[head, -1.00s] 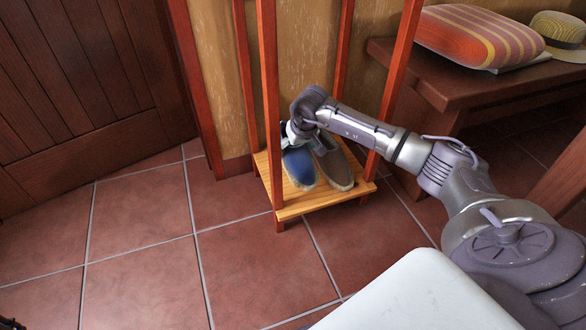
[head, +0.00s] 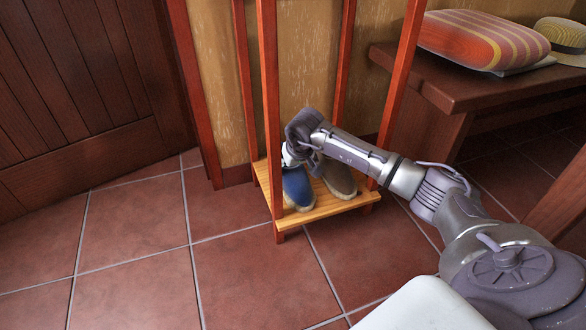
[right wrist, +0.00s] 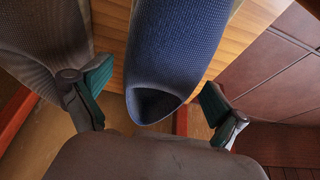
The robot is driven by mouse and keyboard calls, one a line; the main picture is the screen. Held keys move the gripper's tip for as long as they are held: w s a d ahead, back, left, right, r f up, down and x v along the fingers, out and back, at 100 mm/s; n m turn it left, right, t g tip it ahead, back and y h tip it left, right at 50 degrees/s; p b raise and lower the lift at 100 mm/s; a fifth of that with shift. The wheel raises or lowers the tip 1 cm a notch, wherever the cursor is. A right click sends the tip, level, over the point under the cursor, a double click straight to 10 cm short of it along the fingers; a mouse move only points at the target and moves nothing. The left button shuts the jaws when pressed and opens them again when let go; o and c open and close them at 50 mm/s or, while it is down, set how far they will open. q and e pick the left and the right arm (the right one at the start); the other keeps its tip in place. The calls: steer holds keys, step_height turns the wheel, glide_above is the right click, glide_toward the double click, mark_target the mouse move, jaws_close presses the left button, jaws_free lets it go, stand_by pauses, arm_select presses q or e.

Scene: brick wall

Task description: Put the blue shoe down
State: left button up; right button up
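The blue shoe (head: 297,187) rests on the low wooden shelf (head: 325,210) of a red-framed rack, toe towards me. The grey-brown shoe (head: 339,180) stands beside it on the right. My right gripper (head: 292,155) is at the heel end of the blue shoe, partly hidden by the wrist and a rack post. In the right wrist view, my right gripper's fingers (right wrist: 155,100) are spread on either side of the blue shoe's opening (right wrist: 155,103), with gaps visible. The grey shoe (right wrist: 45,35) is close by the left finger. My left gripper is not in view.
The rack's red post (head: 269,100) stands just left of my right gripper. A bench (head: 450,80) with a striped cushion (head: 485,40) and a straw hat (head: 565,38) is at the right. The tiled floor (head: 140,240) in front of the door is clear.

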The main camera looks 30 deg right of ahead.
steer(key=p+v, duration=0.8)
steer(key=v, duration=0.4)
steer(key=shift+r, duration=0.15)
stand_by(0.3)
steer(key=shift+d, duration=0.1)
